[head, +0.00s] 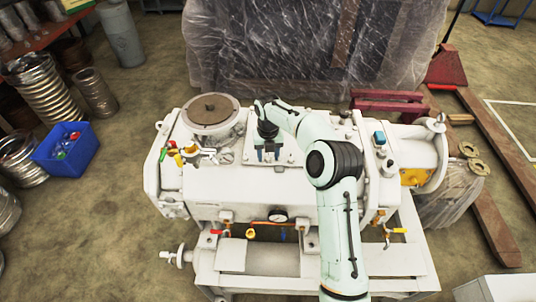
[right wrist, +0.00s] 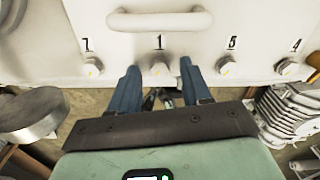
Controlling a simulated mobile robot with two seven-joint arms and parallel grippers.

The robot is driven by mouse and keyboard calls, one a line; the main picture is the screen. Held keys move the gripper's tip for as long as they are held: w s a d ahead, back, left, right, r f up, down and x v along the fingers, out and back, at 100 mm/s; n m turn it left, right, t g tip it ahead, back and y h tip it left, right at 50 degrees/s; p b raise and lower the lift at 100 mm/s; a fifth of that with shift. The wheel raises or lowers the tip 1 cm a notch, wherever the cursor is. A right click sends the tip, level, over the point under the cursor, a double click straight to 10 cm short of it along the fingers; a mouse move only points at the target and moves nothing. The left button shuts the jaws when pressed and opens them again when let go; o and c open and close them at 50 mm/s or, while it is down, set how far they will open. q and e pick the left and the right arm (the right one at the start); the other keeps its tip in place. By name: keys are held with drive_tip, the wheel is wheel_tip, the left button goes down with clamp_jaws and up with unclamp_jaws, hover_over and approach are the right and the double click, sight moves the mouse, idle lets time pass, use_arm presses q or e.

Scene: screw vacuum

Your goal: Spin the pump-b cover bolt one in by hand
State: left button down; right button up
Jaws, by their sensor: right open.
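The pump (head: 250,190) is a large white machine in the middle of the head view. Its cover (right wrist: 195,48) has a white handle (right wrist: 160,20) and a row of bolts with printed numbers in the right wrist view. Cover bolt one (right wrist: 159,74) is a pale bolt below the number 1. My right gripper (head: 269,154) is over the cover in the head view. In the right wrist view its two blue fingers (right wrist: 160,68) are open, one on each side of bolt one, with gaps visible. The bolt's seating depth cannot be told. My left gripper is out of view.
Neighbouring bolts, numbered 5 (right wrist: 226,66) and 4 (right wrist: 288,66), sit to the right of bolt one. A round brown-topped flange (head: 211,108) and a red-and-yellow valve handle (head: 176,154) stand left of the cover. A blue bin (head: 66,150) is on the floor.

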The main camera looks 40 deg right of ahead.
clamp_jaws()
